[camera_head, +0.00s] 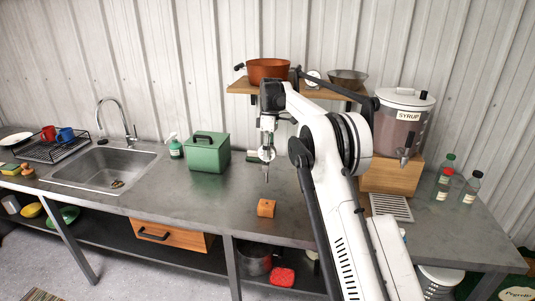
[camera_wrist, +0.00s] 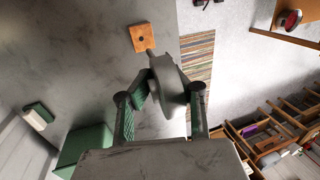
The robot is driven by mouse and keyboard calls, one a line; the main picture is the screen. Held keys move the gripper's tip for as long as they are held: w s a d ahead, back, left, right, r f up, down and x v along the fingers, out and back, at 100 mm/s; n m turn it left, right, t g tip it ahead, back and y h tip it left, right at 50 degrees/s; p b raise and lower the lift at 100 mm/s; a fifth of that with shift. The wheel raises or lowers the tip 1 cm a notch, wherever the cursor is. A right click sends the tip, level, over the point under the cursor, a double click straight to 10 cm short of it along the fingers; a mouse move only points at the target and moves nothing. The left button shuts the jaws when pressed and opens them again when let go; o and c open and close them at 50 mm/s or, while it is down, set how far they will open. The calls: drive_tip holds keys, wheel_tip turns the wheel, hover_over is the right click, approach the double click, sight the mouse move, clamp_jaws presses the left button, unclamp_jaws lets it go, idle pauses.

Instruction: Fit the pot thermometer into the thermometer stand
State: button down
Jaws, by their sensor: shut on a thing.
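My gripper (camera_head: 266,145) is shut on the pot thermometer (camera_head: 266,156), a grey round-headed piece with a thin stem pointing down. In the wrist view the thermometer (camera_wrist: 170,82) sits between the finger pads of my gripper (camera_wrist: 168,92), its head covering part of the right finger. The thermometer stand (camera_head: 266,208) is a small orange-brown wooden block on the grey counter, below the stem tip and apart from it. In the wrist view the stand (camera_wrist: 142,37) shows a small dark hole in its top face, just beyond the stem's end.
A green box (camera_head: 207,153) and a spray bottle (camera_head: 175,149) stand left of the stand, before the sink (camera_head: 105,168). A wall shelf (camera_head: 250,88) holding an orange pot (camera_head: 268,70) is behind my gripper. The syrup dispenser (camera_head: 400,125) is at right. Counter around the stand is clear.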

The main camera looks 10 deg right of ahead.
drive_tip(key=shift+f+b, duration=1.4)
drive_tip(key=shift+f, duration=1.15)
drive_tip(key=shift+f+b, duration=3.35)
drive_tip(key=shift+f, duration=1.65)
drive_tip(key=c, duration=1.5)
unclamp_jaws()
drive_tip(key=shift+c, duration=0.2)
